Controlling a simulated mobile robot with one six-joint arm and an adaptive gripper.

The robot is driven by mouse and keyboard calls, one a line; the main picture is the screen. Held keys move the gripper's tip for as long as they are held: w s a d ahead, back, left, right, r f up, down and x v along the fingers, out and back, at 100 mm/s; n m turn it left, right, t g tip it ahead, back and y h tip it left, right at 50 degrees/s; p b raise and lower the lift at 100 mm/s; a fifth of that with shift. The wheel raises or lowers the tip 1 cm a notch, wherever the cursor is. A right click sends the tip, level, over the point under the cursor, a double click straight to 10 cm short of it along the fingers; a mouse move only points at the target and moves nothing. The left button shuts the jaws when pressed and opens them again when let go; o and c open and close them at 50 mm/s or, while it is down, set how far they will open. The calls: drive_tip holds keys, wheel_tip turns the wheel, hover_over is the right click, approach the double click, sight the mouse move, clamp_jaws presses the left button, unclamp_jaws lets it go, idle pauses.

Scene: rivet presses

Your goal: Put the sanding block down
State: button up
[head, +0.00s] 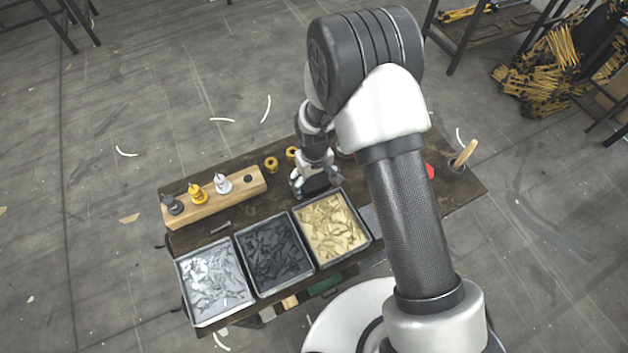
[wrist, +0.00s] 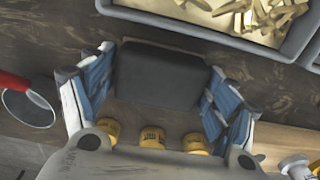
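The sanding block is a dark grey, soft-edged rectangular block (wrist: 160,76). It lies between the two fingers of my gripper (wrist: 162,78) in the wrist view, with its sides against or very near the blue-striped finger pads. My gripper (head: 314,182) points down over the middle of the dark workbench (head: 240,208) in the head view, just behind the trays. The block shows there only as a dark shape under the fingers. It is low over the bench top; I cannot tell whether it touches the wood.
Three trays line the near edge: silver pieces (head: 217,323), dark pieces (head: 264,297) and brass pieces (head: 323,266). Yellow rings (head: 271,164) lie behind my gripper. A red-handled magnifier (wrist: 28,106) lies close by.

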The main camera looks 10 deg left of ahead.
drive_tip(key=shift+o, duration=1.1)
wheel_tip(320, 180, up, 12)
drive_tip(key=p, duration=0.3)
wheel_tip(320, 180, up, 10)
drive_tip(key=r+m+t, duration=0.1)
hover_over(314, 182)
drive_tip(key=d, duration=0.5)
drive_tip(key=s+d+r+m+t, duration=0.1)
drive_tip(key=s+d+r+m, duration=0.25)
drive_tip(key=d+r, duration=0.6)
drive_tip(key=s+d+r+m+t, duration=0.1)
drive_tip(key=s+d+r, duration=0.2)
drive_tip(key=s, duration=0.5)
drive_tip(key=s+d+r+m+t, duration=0.1)
drive_tip(key=s+d+r, duration=0.3)
drive_tip(key=s, duration=0.4)
drive_tip(key=shift+d+r+m+t, duration=0.3)
drive_tip(key=shift+r+m, duration=0.05)
drive_tip(key=shift+r, duration=0.35)
